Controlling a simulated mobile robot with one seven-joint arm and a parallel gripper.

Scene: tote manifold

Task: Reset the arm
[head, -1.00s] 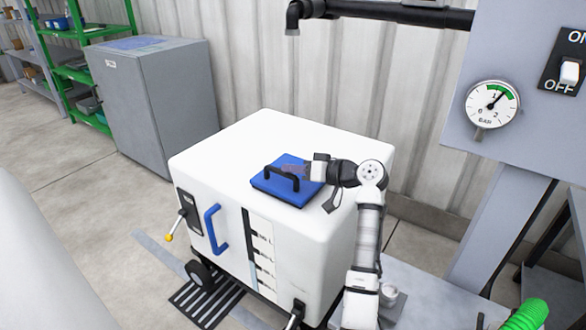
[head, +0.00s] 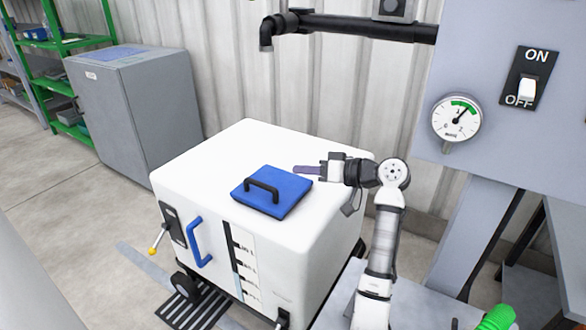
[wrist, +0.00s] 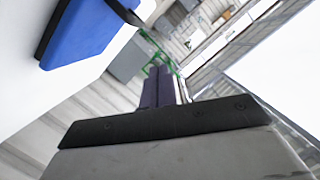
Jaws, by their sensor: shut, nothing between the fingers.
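My gripper (head: 308,170) is at the end of my arm, which rises from the lower right and bends left over the white tote's top. Its purple-grey fingers point left and are shut with nothing between them. The fingers also show in the wrist view (wrist: 158,88), close together. A blue square lid (head: 285,192) with a black handle (head: 262,188) lies on the top of the white tote (head: 220,160). The gripper is above and just right of the lid's back edge, apart from the handle. The lid shows at the upper left of the wrist view (wrist: 85,28).
A grey cabinet (head: 135,110) and green shelving (head: 62,90) stand at the back left. A black pipe (head: 350,26) runs above, behind the tote. A grey panel with a gauge (head: 456,119) and an ON/OFF switch (head: 528,88) stands at the right. The floor at left is clear.

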